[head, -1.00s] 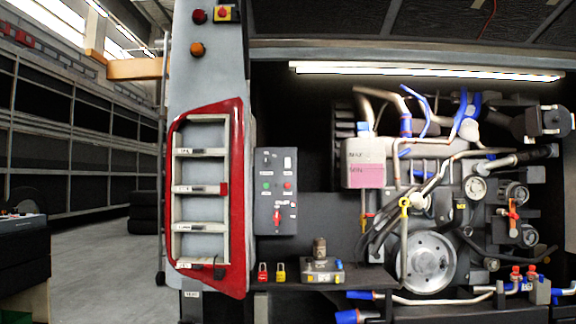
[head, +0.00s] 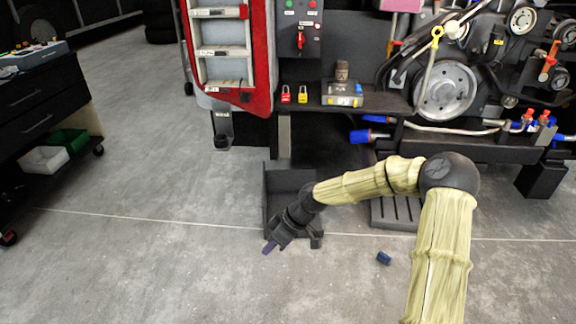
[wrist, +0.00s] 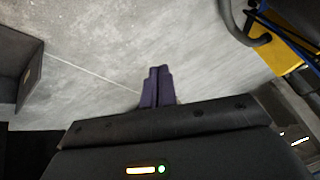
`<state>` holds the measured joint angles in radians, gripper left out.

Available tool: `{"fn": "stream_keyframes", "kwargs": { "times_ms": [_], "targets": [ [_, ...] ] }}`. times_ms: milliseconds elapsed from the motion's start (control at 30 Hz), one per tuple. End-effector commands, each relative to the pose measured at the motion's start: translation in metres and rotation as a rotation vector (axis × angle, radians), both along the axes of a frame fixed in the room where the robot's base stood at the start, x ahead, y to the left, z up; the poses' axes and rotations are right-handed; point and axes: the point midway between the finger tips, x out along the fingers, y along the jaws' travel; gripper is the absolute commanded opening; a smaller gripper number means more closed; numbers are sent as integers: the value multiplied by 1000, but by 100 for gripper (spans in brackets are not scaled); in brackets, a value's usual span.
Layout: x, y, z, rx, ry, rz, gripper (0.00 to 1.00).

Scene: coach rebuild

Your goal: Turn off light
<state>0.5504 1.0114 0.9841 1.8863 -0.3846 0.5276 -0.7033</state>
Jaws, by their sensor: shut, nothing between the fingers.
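A strip light showed lit above the engine in the earlier head view; it is out of frame now. The grey control box (head: 301,28) hangs beside the red-framed panel, cut off by the top edge. Its red rotary switch (head: 301,39) and the green and red buttons above it show. My gripper (head: 269,247) is low over the floor, left of centre, well below the control box. Its purple fingers also show in the wrist view (wrist: 156,86), shut together with nothing between them, over bare grey floor.
A dark bin (head: 278,190) stands behind my gripper. A small blue object (head: 384,258) lies on the floor to its right. A shelf (head: 384,103) carries padlocks and a grey device (head: 342,94). A black drawer cart (head: 40,100) stands left.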

Motion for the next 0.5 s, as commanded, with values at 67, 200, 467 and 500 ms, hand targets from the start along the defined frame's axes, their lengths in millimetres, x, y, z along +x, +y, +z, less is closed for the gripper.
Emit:
{"fn": "stream_keyframes", "kwargs": {
  "times_ms": [67, 200, 467, 500],
  "targets": [
    [-16, -6, 32, -77, 29, -23, 0],
    [-39, -24, 66, -197, 76, -102, 0],
    [-75, -65, 147, -383, 118, -315, 0],
    [-81, -72, 162, -406, 120, -353, 0]
  ]
}}
